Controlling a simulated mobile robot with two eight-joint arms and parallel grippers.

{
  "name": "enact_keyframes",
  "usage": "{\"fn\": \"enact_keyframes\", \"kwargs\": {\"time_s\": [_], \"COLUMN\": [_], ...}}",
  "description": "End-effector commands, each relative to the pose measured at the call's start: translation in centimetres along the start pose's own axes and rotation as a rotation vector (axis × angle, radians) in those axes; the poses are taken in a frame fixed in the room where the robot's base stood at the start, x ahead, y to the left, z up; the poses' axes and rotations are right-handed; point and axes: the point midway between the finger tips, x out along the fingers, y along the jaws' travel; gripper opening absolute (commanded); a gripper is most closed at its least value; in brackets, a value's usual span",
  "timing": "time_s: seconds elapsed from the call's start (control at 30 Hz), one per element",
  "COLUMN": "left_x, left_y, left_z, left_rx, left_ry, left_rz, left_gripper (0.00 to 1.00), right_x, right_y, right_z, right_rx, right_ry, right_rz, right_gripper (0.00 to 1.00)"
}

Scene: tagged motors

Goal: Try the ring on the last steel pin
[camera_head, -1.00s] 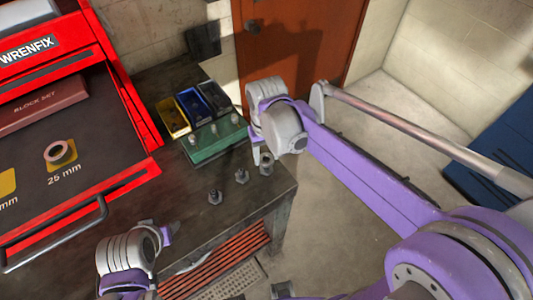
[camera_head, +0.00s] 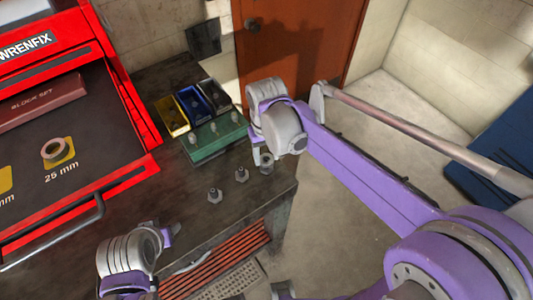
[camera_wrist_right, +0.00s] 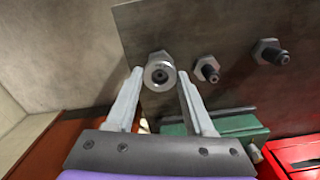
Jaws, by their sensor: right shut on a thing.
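My right gripper (camera_head: 260,158) is over the right end of the workbench, beside the last steel pin (camera_wrist_right: 160,74). In the right wrist view its fingers (camera_wrist_right: 160,78) are shut on a grey steel ring (camera_wrist_right: 152,70). The ring lines up with that pin, whose dark tip shows inside the hole. How far down the ring sits is unclear. Two more steel pins with hex bases stand bare in a row, the middle one (camera_head: 242,174) and the left one (camera_head: 215,195). My left gripper (camera_head: 172,234) is low at the bench's front; its jaw opening is unclear.
A green block (camera_head: 213,147) with several small posts stands behind the pins. Yellow (camera_head: 172,118), blue (camera_head: 195,105) and black (camera_head: 215,93) bins stand behind it. The red toolbox drawer (camera_head: 130,185) at left holds another ring (camera_head: 54,151) marked 25 mm.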

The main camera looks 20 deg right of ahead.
Motion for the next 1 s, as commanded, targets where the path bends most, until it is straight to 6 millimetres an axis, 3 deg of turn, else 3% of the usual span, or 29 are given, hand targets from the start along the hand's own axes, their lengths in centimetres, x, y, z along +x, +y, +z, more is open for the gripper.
{"fn": "enact_keyframes", "kwargs": {"time_s": [0.27, 0.3, 0.47, 0.8, 1.0], "left_x": [0.0, 0.0, 0.0, -0.1, -0.3], "left_y": [0.0, 0.0, 0.0, 0.0, 0.0], "left_z": [-0.1, -0.1, 0.0, -0.1, -0.3], "left_rx": [0.0, 0.0, 0.0, 0.0, 0.0], "left_ry": [0.0, 0.0, 0.0, 0.001, 0.003], "left_rz": [0.0, 0.0, 0.0, 0.0, 0.0], "left_gripper": [0.5, 0.5, 0.5, 0.5, 0.5], "right_x": [-0.1, -0.1, -0.1, -0.4, -3.3], "right_y": [0.0, 0.0, 0.0, 0.0, 0.0], "right_z": [0.0, 0.0, 0.0, 0.0, 0.0], "right_rx": [0.0, 0.0, 0.0, 0.0, 0.0], "right_ry": [0.0, 0.0, 0.0, 0.0, 0.001], "right_rz": [0.0, 0.0, 0.0, 0.0, 0.0], "right_gripper": [0.01, 0.6, 0.88, 0.88, 0.88]}}
